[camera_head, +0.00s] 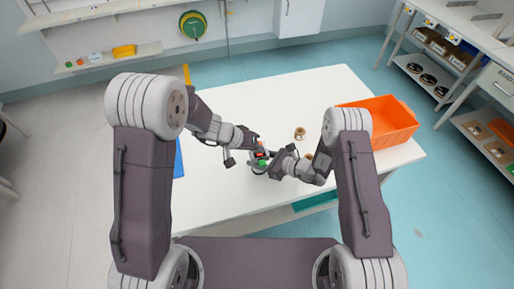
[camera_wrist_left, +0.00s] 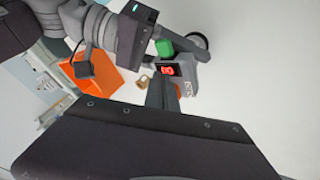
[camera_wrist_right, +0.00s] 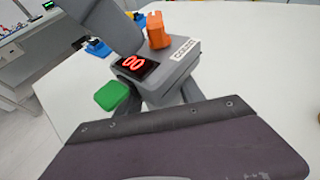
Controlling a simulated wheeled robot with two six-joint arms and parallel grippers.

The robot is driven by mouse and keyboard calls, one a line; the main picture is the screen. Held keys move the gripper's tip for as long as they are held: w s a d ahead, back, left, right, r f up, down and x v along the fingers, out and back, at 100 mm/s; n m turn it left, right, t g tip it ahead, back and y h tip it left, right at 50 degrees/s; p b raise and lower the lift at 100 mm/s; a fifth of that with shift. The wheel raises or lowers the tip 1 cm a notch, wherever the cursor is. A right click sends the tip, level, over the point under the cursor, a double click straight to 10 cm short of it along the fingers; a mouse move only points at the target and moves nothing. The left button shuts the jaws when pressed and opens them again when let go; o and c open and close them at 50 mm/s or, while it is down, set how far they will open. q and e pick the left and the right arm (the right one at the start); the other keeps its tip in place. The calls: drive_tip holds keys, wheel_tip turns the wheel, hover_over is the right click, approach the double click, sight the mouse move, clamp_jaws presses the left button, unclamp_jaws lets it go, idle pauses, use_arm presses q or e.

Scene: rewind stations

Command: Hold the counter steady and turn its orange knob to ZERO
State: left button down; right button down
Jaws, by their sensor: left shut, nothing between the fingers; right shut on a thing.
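The counter (camera_wrist_right: 170,75) is a small grey box with a red lit display (camera_wrist_right: 134,65) that seems to read 00. Its orange knob (camera_wrist_right: 157,30) stands on top and a green button (camera_wrist_right: 110,95) sticks out beside it. My right gripper (camera_wrist_right: 165,98) is shut on the counter's body. In the left wrist view the counter (camera_wrist_left: 190,78) is just beyond my left gripper (camera_wrist_left: 162,92), which is shut and empty close beside it. The knob is mostly hidden there. In the head view both grippers (camera_head: 258,149) (camera_head: 272,168) meet at the counter and largely cover it.
The white table (camera_head: 310,90) carries an orange crate (camera_head: 385,122) at the right and small brass-coloured parts (camera_head: 299,133) behind the counter. A blue item (camera_head: 178,160) lies at the table's left edge. The table's back is clear.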

use_arm(q)
drive_tip(key=shift+w, duration=0.1)
drive_tip(key=shift+w, duration=0.8)
use_arm(e)
drive_tip(key=shift+s, duration=0.1)
use_arm(q)
drive_tip(key=s, duration=0.1)
drive_tip(key=s+a, duration=0.2)
drive_tip(key=s, duration=0.1)
use_arm(e)
drive_tip(key=c, duration=0.6)
unclamp_jaws()
drive_tip(key=shift+c, duration=0.2)
use_arm(q)
drive_tip(key=s+d+r, duration=0.1)
drive_tip(key=s+r, duration=0.4)
drive_tip(key=r, duration=0.3)
drive_tip(key=shift+s, duration=0.3)
drive_tip(key=shift+d, duration=0.1)
